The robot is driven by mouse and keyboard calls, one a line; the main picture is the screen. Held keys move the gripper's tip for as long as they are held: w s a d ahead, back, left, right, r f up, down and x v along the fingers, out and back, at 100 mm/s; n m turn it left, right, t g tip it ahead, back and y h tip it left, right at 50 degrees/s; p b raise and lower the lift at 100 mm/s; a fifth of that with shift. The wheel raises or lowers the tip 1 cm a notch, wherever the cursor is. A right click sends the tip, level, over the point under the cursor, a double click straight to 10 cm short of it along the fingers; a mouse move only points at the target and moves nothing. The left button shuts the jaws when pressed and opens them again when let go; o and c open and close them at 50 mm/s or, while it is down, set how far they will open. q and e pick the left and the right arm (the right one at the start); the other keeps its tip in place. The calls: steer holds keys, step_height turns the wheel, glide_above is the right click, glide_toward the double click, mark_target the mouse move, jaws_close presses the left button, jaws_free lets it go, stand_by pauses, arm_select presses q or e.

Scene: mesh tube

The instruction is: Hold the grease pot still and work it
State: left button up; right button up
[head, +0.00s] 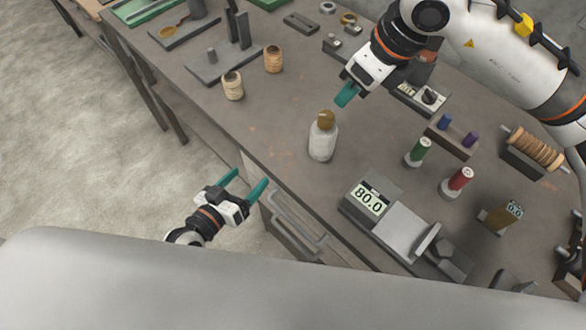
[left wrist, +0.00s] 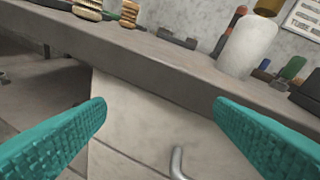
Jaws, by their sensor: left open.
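The grease pot (head: 322,141) is a white bottle-shaped pot with a brown-gold top, standing upright near the front edge of the workbench. It also shows in the left wrist view (left wrist: 247,45), at the upper right, its top cut by the frame. My left gripper (head: 247,182) is open and empty in front of the bench edge, to the lower left of the pot and apart from it. My right gripper (head: 347,94) is above and behind the pot, apart from it. Its teal fingertips overlap in the head view, so I cannot tell whether they are open.
The workbench (head: 265,120) has a drawer handle (head: 292,222) below its front edge. Two thread spools (head: 232,86) stand left; bench between is clear.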

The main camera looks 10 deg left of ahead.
arm_select(q)
step_height(320, 180, up, 4)
steer(key=d, duration=0.1)
steer(key=m+t+h, duration=0.2)
steer(key=m, duration=0.3)
glide_toward(327, 134)
steer(key=f, duration=0.1)
steer(key=w+f, duration=0.1)
steer(key=a+f, duration=0.1)
steer(key=shift+w+f, duration=0.25)
steer(key=shift+f, duration=0.15)
steer(key=shift+w+d, duration=0.15)
steer(key=shift+w, duration=0.05)
steer(key=x, duration=1.1)
steer(key=shift+d+f, duration=0.15)
